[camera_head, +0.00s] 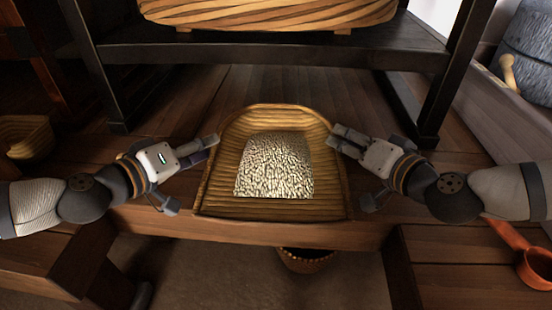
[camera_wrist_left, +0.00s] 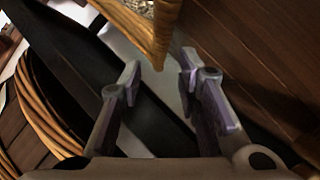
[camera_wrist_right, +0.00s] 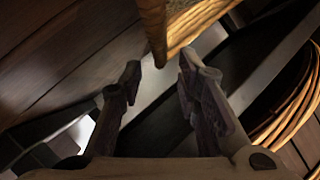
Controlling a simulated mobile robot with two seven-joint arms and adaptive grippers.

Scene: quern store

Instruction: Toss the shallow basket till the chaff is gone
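The shallow basket (camera_head: 275,208) of woven straw lies on the wooden platform in front of me. A heap of pale grain (camera_head: 274,165) with darker specks covers its middle; I cannot tell chaff from grain. My left gripper (camera_head: 214,145) is at the basket's left rim and my right gripper (camera_head: 334,138) at its right rim. In the left wrist view the fingers (camera_wrist_left: 160,82) are apart, with the basket's edge (camera_wrist_left: 157,45) just beyond their tips. In the right wrist view the fingers (camera_wrist_right: 158,80) are also apart, with the basket's edge (camera_wrist_right: 155,35) beyond and between them.
A dark stand (camera_head: 250,52) behind bears a large coiled basket (camera_head: 270,15). A small basket (camera_head: 25,137) is at left, another basket (camera_head: 306,262) below the platform's front edge. At right are a grey stone cylinder (camera_head: 525,55) with a wooden handle and an orange ladle (camera_head: 535,268).

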